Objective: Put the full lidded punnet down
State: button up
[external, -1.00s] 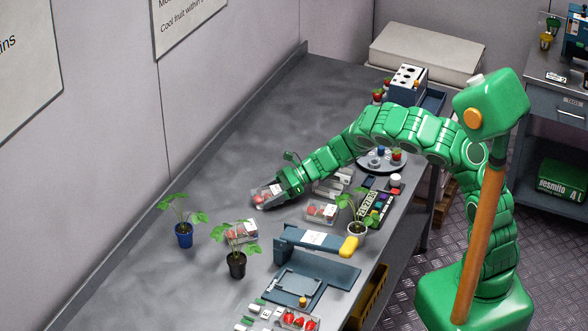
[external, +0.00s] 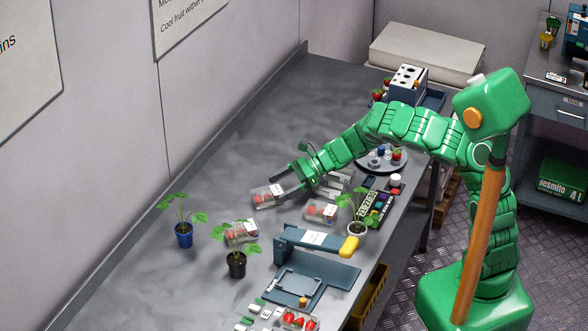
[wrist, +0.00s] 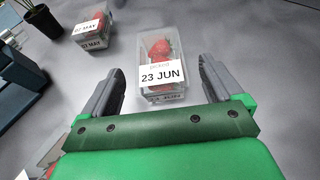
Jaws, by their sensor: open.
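A clear lidded punnet of red berries (external: 265,197) stands on the grey bench in the external view. In the wrist view this punnet (wrist: 161,87) carries a white label reading "23 JUN". My gripper (external: 291,187) is open, just to the right of the punnet in the external view. In the wrist view my gripper's two grey fingers (wrist: 160,82) are spread wide, one on each side of the punnet's near end, with visible gaps to it. Nothing is held.
A second lidded punnet (wrist: 92,28), labelled "07 MAY", sits to the left in the wrist view. Another punnet (external: 320,211) stands right of my gripper. Potted plants (external: 184,234) (external: 237,264) stand nearer the front. The bench behind, toward the wall, is clear.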

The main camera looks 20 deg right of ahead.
jog(key=shift+v, duration=3.45)
